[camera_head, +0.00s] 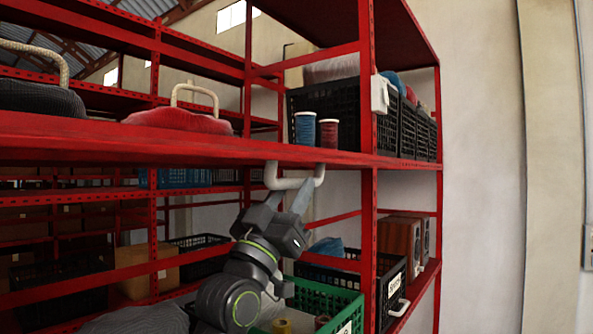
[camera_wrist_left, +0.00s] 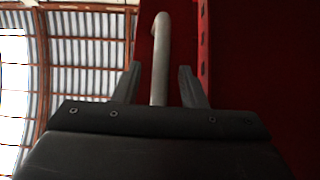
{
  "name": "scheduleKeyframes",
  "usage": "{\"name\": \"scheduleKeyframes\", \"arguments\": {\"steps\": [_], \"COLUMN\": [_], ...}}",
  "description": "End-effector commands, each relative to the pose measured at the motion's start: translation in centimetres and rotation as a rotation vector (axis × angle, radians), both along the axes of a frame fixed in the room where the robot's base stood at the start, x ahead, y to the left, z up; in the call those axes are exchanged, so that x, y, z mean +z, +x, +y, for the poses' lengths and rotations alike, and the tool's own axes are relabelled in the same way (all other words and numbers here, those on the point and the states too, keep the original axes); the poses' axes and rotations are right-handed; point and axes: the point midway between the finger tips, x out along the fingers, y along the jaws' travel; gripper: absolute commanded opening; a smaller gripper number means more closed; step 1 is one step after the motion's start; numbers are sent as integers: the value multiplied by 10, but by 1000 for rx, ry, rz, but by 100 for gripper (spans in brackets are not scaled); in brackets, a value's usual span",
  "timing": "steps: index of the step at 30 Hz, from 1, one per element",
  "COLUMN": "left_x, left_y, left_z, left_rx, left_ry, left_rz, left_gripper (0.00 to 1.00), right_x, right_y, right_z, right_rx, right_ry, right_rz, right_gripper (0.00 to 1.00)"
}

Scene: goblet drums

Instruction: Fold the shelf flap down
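The red shelf board (camera_head: 225,147) runs across the head view at mid-height and looks level. A pale U-shaped handle (camera_head: 294,184) hangs under its front edge, left of the front post. My left gripper (camera_head: 291,196) reaches up from below to this handle, with its fingers open. In the left wrist view the handle bar (camera_wrist_left: 160,60) stands between the two spread fingertips (camera_wrist_left: 160,75), with gaps on both sides. Red metal (camera_wrist_left: 202,45) lies right behind it. Which red part is the flap itself is hard to tell. My right gripper is out of view.
On the board stand a blue spool (camera_head: 305,128), a red spool (camera_head: 328,133) and a red cushion-like thing with a rope handle (camera_head: 178,121). Below are a green crate (camera_head: 338,300) and a black crate (camera_head: 391,287). A red post (camera_head: 368,230) stands close on the right.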

Motion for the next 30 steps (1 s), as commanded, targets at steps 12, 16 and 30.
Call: {"name": "scheduleKeyframes", "arguments": {"steps": [12, 16, 30], "left_x": [15, 15, 15], "left_y": [13, 13, 13], "left_z": [-9, -9, -9], "left_rx": [1, 0, 0], "left_ry": [-1, 0, 0], "left_rz": [0, 0, 0], "left_gripper": [38, 38, 0], "right_x": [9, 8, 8], "right_y": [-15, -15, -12], "right_z": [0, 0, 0], "right_rx": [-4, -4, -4], "right_ry": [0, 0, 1], "right_rz": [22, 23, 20], "right_gripper": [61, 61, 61]}}
